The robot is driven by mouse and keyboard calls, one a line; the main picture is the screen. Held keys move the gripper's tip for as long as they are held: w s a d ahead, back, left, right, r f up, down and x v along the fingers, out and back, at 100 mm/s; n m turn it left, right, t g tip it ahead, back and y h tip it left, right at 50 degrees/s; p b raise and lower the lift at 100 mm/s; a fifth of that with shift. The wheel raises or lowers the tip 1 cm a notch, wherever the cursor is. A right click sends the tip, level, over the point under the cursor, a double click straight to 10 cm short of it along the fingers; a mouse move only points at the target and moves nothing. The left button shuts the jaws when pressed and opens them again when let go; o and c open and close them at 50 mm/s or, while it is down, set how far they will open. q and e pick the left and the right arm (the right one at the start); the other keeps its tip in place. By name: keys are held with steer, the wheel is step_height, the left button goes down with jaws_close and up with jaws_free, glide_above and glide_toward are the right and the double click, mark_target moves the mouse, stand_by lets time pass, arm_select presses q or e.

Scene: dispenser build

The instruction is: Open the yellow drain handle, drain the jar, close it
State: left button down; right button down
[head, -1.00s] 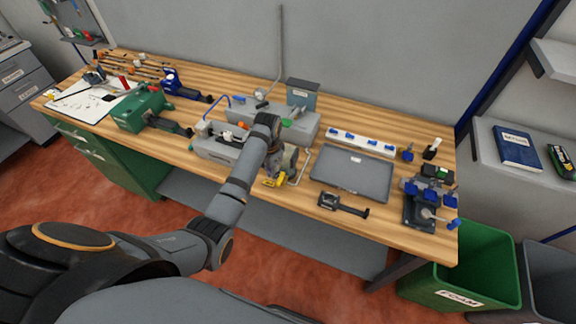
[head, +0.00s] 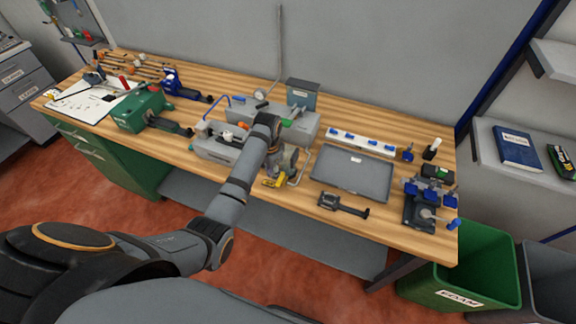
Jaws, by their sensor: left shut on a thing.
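The yellow drain handle (head: 273,183) shows near the front edge of the wooden bench, just below the end of my left arm. The jar (head: 290,158) stands behind and beside my left wrist and is mostly hidden by it; I cannot tell its liquid level. My left gripper (head: 272,172) reaches down at the handle and is shut on it; the fingertips are small and partly hidden. My right gripper is not in view.
A grey tray (head: 352,172) lies right of the jar, with a dark caliper-like tool (head: 342,204) in front. Grey machine blocks (head: 216,150) stand to the left. A blue clamp fixture (head: 420,205) is at the right end. A green bin (head: 464,268) stands on the floor.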

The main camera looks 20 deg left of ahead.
arm_select(q)
steer(key=shift+f, duration=0.1)
steer(key=shift+f+b, duration=0.8)
steer(key=shift+f, duration=1.3)
steer(key=shift+d+r, duration=0.1)
steer(key=shift+d, duration=0.05)
steer(key=shift+d+p, duration=0.3)
steer(key=shift+p, duration=0.15)
steer(key=shift+d, duration=0.15)
